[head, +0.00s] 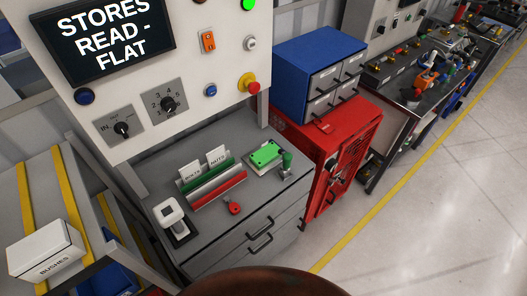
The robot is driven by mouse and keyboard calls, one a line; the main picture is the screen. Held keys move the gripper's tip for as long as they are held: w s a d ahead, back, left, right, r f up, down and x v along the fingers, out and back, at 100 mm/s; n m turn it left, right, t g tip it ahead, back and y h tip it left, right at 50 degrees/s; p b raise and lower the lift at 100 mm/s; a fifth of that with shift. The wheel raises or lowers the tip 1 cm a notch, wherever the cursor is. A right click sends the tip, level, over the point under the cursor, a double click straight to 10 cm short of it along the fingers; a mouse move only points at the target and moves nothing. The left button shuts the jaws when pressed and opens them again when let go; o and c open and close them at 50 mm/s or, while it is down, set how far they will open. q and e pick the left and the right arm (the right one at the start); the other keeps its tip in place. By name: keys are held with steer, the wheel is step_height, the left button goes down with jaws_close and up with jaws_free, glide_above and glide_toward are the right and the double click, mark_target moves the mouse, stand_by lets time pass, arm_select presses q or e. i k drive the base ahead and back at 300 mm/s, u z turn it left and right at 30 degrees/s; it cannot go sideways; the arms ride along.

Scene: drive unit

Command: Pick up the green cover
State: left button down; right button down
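The green cover (266,154) is a flat bright green plate with small dark holes. It lies at the back right of the grey workbench top (243,209), on what looks like a pale base. Neither of my grippers is in the head view.
A control panel (150,100) rises behind. A red cabinet (338,128) with blue drawers (318,62) stands right. Floor at right is clear.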

mark_target(265, 155)
steer(key=z, duration=1.85)
steer(key=i, duration=1.8)
steer(key=u, duration=2.55)
